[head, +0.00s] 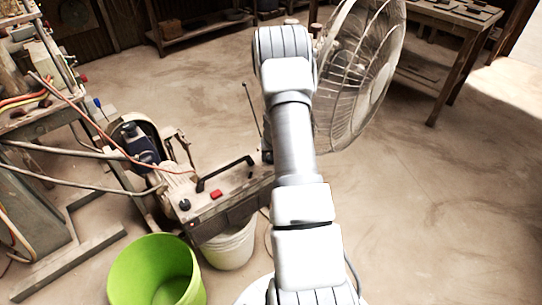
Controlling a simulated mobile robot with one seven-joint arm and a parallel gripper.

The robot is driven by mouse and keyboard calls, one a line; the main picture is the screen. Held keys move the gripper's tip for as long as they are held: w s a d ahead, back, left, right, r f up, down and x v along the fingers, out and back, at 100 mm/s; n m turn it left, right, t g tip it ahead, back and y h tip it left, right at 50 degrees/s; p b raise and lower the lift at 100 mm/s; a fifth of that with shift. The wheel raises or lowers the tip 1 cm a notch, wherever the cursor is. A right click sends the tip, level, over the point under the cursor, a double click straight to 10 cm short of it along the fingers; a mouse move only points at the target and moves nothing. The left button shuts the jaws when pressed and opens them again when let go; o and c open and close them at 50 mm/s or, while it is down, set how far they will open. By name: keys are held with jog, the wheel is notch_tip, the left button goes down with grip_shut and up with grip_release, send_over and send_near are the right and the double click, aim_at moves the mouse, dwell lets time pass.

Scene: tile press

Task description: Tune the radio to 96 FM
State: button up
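The radio (235,188) appears to be the dusty, boxy thing left of my arm in the head view. It has a black carry handle, a red button (216,194), a dark round knob (185,205) and a thin upright antenna (252,108). Its right end is hidden behind my arm. Its front is seen at a steep angle, so I cannot read a dial or frequency. My arm rises through the middle of the view, and my gripper does not show.
A green bucket (124,275) and a white bucket (231,248) stand below the radio. A large caged fan (362,70) is behind my arm. Machinery with hoses and cables fills the left. A wooden table (440,50) stands at back right. The floor at right is clear.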

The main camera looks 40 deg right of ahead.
jog(key=shift+o, duration=1.2)
jog(key=shift+r, duration=0.1)
jog(key=p+v, duration=0.6)
jog(key=v, duration=1.1)
jog(key=shift+w+r, duration=0.1)
